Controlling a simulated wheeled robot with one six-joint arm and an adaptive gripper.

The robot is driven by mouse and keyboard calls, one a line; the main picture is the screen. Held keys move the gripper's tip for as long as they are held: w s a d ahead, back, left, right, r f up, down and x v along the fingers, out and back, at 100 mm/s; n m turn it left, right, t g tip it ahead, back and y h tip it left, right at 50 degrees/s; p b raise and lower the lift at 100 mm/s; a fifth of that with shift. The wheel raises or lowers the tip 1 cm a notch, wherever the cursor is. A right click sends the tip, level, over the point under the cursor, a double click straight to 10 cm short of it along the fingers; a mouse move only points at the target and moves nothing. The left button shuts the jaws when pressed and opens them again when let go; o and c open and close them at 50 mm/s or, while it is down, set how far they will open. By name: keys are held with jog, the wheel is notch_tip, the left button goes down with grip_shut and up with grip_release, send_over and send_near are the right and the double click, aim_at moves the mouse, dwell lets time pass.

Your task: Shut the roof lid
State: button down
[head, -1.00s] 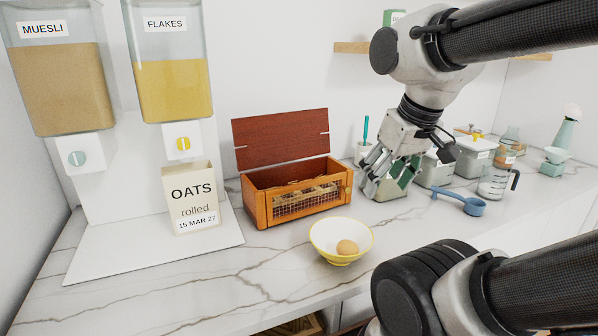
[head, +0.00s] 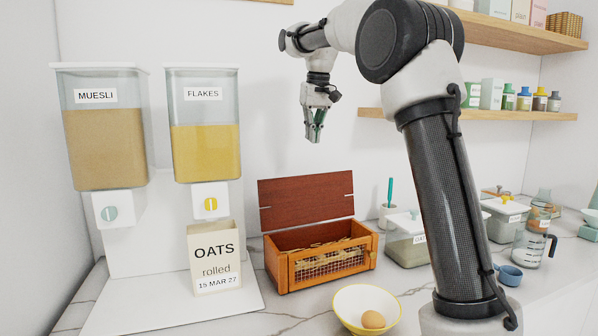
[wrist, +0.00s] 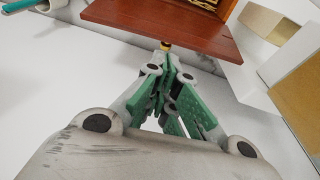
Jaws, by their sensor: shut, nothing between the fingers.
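A small orange wooden box (head: 282,272) with a wire-mesh front stands on the counter in the head view. Its red-brown roof lid (head: 300,203) is open, standing up and leaning back at the rear edge. Straw shows inside. My gripper (head: 314,138) points down, fingers together and empty, above the lid's top edge and apart from it. In the wrist view the lid (wrist: 165,22) lies beyond the shut fingertips (wrist: 165,48), with part of the box's mesh and straw (wrist: 207,4) past it. The fingertips overlap the lid's edge in that picture; I cannot tell the exact gap.
An oats carton (head: 215,262) and the flakes dispenser (head: 205,145) stand left of the box. A yellow-rimmed bowl (head: 350,312) with an egg (head: 373,320) is in front. A lidded canister (head: 407,245) and a teal-handled tool (head: 390,192) stand to the right. A shelf (head: 470,114) is at upper right.

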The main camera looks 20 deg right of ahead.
jog(key=w+a+f, duration=0.2)
jog(key=w+f, duration=0.1)
jog(key=w, duration=0.6)
notch_tip(320, 180, down, 9)
jog(key=s, duration=0.2)
jog(key=shift+s+g, duration=0.3)
jog(key=shift+s, duration=0.05)
jog(key=shift+s, duration=0.1)
jog(key=shift+s+r, duration=0.15)
jog(key=shift+s, duration=0.1)
